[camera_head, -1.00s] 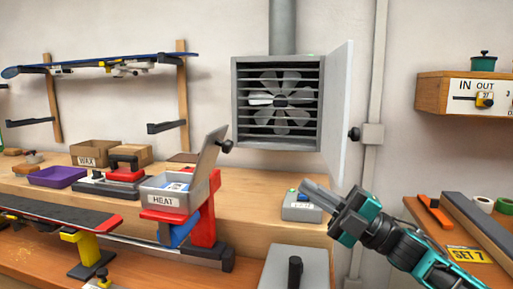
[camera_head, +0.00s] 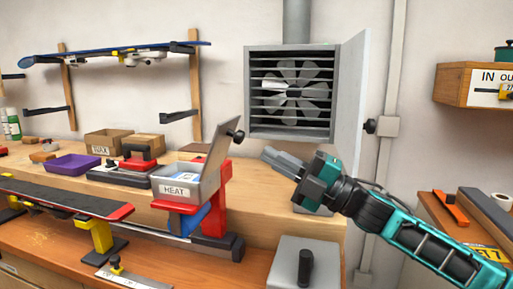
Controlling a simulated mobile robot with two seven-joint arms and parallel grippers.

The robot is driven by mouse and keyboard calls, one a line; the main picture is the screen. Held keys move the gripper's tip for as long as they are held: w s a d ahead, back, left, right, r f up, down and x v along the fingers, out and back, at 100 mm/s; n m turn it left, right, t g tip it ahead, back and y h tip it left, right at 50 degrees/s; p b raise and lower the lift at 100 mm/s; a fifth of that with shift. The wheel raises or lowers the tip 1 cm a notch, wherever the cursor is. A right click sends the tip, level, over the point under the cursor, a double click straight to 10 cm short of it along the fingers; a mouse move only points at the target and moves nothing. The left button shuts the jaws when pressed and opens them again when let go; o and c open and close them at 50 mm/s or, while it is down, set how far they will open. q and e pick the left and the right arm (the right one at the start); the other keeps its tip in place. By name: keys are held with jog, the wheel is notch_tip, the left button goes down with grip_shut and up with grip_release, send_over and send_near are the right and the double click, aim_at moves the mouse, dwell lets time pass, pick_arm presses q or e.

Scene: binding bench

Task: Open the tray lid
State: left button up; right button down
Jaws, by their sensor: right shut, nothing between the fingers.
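The grey metal tray marked HEAT (camera_head: 178,189) stands on a red and blue support at the bench's front edge. Its lid (camera_head: 221,147) is raised, leaning up and slightly outward from the tray's right side, with a black knob (camera_head: 238,136) near the top. Blue and white items show inside the tray. My right gripper (camera_head: 284,161) is shut and empty, to the right of the lid and apart from it, with its fingers pointing left. My left gripper is not in view.
A vented fan box (camera_head: 290,133) with an open grey door (camera_head: 352,110) is on the wall behind. A grey block with a black knob (camera_head: 305,266) is in front. A small grey device (camera_head: 310,210) is mostly hidden behind my right gripper.

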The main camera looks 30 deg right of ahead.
aim_at(242, 139)
jog(key=x, duration=0.2)
jog(key=shift+w+a+r, duration=0.15)
jog(key=shift+w+r, duration=0.1)
jog(key=shift+p+x, duration=0.35)
jog(key=shift+x, duration=0.45)
jog(key=shift+f, duration=0.15)
